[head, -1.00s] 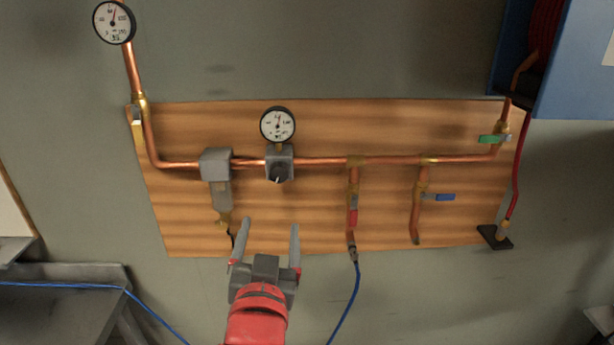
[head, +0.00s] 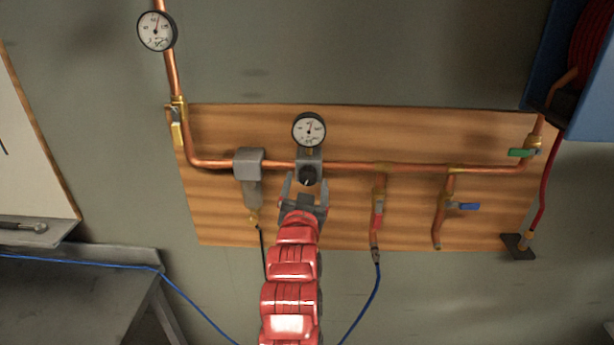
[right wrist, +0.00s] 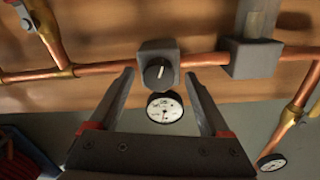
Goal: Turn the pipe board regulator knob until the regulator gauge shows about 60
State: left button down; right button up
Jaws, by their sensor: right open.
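The regulator knob (head: 307,176) is a small dark knob with a pale mark, on the front of a grey regulator block (head: 315,157) on the copper pipe. It also shows in the right wrist view (right wrist: 158,72). The regulator gauge (head: 309,130) is a round white dial with a black rim just above the block; its needle points roughly upward, but I cannot read the figures. My right gripper (head: 306,184) is open and empty. Its fingers point at the knob, one on each side, and in the right wrist view the fingertips (right wrist: 158,76) stand apart from the block. My left gripper is not in view.
A wooden board (head: 340,220) carries the copper pipes. A grey filter (head: 249,165) hangs left of the regulator. Red (head: 378,213), blue (head: 463,206) and green (head: 521,153) valve handles are to the right. A second gauge (head: 157,31) is at upper left. A grey bench (head: 80,300) stands lower left.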

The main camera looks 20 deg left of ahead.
jog(key=shift+w+a, duration=0.1)
jog(key=shift+w, duration=0.45)
grip_shut()
